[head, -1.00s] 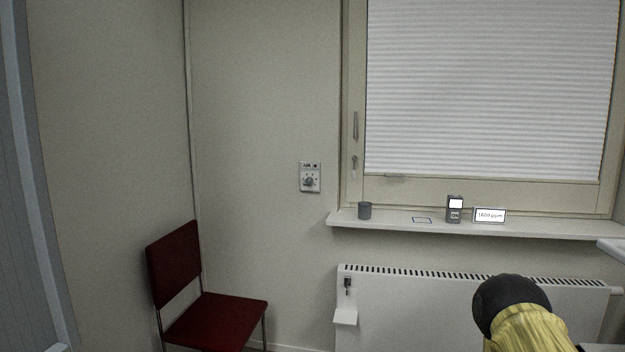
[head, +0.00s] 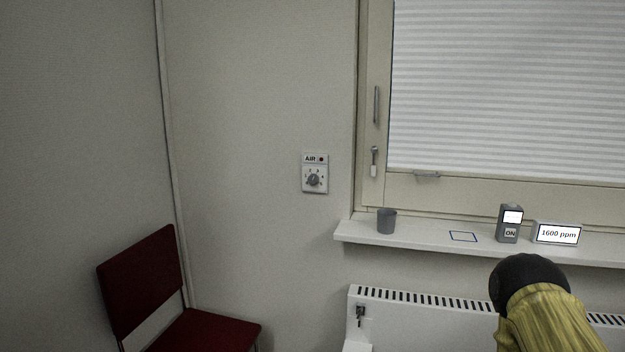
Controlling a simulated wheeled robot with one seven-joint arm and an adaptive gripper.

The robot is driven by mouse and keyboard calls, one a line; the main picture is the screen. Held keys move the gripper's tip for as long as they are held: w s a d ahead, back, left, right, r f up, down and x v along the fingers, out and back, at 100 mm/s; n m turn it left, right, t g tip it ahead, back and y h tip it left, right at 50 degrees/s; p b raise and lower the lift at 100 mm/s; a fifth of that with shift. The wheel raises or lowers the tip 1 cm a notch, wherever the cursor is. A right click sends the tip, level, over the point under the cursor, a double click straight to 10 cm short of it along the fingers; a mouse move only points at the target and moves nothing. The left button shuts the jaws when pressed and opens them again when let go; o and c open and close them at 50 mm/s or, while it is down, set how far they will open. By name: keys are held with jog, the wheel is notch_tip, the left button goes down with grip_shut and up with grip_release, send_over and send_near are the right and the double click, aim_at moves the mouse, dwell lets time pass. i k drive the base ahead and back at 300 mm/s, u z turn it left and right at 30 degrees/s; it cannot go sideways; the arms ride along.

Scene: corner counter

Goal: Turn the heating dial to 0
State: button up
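A round grey dial (head: 313,180) with marks around it sits on a white wall plate labelled "AIR" (head: 315,158), left of the window. Its exact setting is too small to read. A small dark fitting (head: 360,312) is on the left end of the white radiator (head: 420,325) below the sill; I cannot tell whether it is a dial, and no heating label is legible. My arm shows at the lower right as a yellow sleeve with a black rounded joint, in front of the radiator. My gripper is not visible.
The window sill (head: 400,232) juts out above the radiator. A red chair (head: 145,285) stands at lower left. The wall around the AIR plate is clear.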

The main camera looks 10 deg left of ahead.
aim_at(312, 178)
jog(key=u, duration=0.35)
jog(key=k, duration=1.3)
jog(key=z, duration=0.4)
jog(key=i, duration=1.55)
jog(key=u, duration=1.05)
jog(key=i, duration=0.35)
jog(key=u, duration=0.5)
